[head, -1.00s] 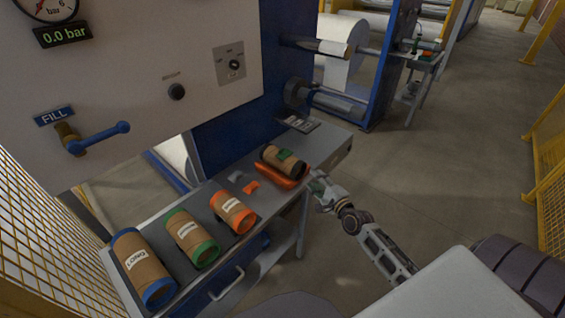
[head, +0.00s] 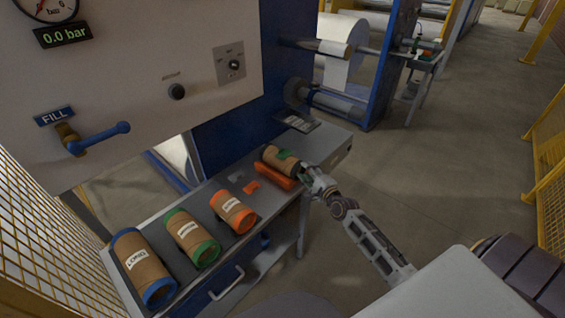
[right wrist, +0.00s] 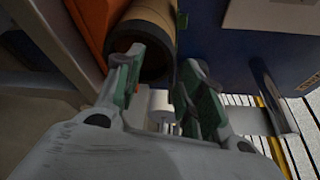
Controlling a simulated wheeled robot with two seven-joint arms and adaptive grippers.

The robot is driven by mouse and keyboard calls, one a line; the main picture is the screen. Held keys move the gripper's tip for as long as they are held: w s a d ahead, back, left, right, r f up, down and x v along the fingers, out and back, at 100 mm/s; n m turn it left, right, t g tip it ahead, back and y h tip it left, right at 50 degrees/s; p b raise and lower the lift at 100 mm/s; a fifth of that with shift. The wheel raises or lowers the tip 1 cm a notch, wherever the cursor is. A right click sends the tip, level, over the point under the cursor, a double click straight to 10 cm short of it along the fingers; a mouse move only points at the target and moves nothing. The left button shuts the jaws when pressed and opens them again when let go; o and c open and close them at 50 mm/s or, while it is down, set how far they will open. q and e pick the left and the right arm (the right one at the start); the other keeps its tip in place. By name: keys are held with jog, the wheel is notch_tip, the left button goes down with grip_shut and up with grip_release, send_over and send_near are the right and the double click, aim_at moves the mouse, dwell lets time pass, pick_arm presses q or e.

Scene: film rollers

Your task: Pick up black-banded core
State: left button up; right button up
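The black-banded core (head: 283,158) is a brown cardboard roll with dark ends and a green patch. It lies at the right end of the grey bench, beside an orange holder. My right gripper (head: 304,170) is at its near right end. In the right wrist view the core (right wrist: 149,33) shows its dark open end just beyond the fingers. The right gripper (right wrist: 155,85) is open there, with green-padded fingers apart; whether they touch the core I cannot tell. My left gripper is not in view.
Cores with orange (head: 233,212), green (head: 193,238) and blue (head: 143,267) bands lie along the bench to the left. The orange holder (head: 271,176) is close to the gripper. A panel with a blue valve handle (head: 99,137) stands behind. The floor at right is clear.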

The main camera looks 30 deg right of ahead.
aim_at(291, 166)
jog(key=shift+w+r, duration=0.15)
jog(key=shift+w, duration=2.4)
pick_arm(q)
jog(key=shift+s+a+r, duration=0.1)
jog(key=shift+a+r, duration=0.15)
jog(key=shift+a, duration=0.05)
pick_arm(e)
jog(key=shift+w, duration=0.1)
grip_shut()
